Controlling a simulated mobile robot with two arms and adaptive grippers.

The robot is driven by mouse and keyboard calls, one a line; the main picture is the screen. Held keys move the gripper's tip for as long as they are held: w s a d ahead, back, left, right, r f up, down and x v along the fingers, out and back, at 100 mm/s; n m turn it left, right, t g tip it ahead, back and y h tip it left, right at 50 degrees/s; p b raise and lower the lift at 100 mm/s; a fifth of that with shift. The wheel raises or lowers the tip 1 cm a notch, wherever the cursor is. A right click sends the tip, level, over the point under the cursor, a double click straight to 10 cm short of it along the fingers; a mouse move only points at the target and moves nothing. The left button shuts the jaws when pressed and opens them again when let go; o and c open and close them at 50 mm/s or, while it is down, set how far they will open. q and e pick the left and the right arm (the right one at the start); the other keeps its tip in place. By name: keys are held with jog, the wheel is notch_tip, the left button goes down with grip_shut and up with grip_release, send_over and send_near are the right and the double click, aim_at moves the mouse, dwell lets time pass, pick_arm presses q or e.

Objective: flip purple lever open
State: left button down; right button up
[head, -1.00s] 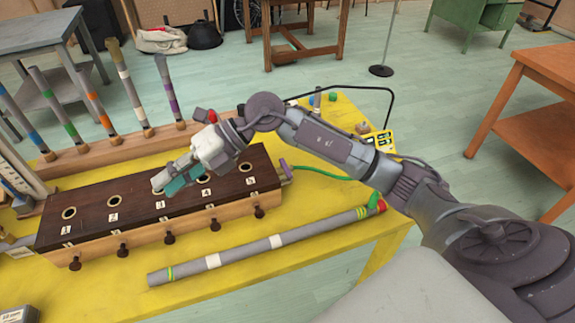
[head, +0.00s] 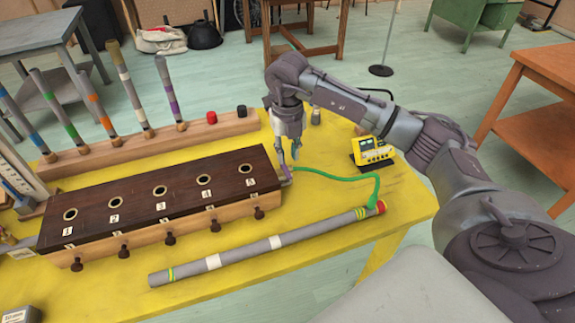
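The long dark wooden box (head: 185,190) with numbered round holes lies on the yellow table. The small purple lever (head: 282,160) is at the box's right end, where a green hose joins. It stands roughly upright, partly hidden by my gripper. My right gripper (head: 289,155) points down at the lever, its fingertips right beside or around it. One finger with a teal pad shows to the right of the lever. I cannot tell whether the fingers touch or grip it. My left gripper is not in view.
The green hose (head: 340,177) curves to a long grey tube (head: 265,244) lying in front of the box. A yellow device (head: 373,151) stands to the right. A wooden rack (head: 150,145) with several banded tubes stands behind the box.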

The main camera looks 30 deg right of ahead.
aim_at(288, 173)
jog(key=shift+f, duration=2.75)
grip_shut()
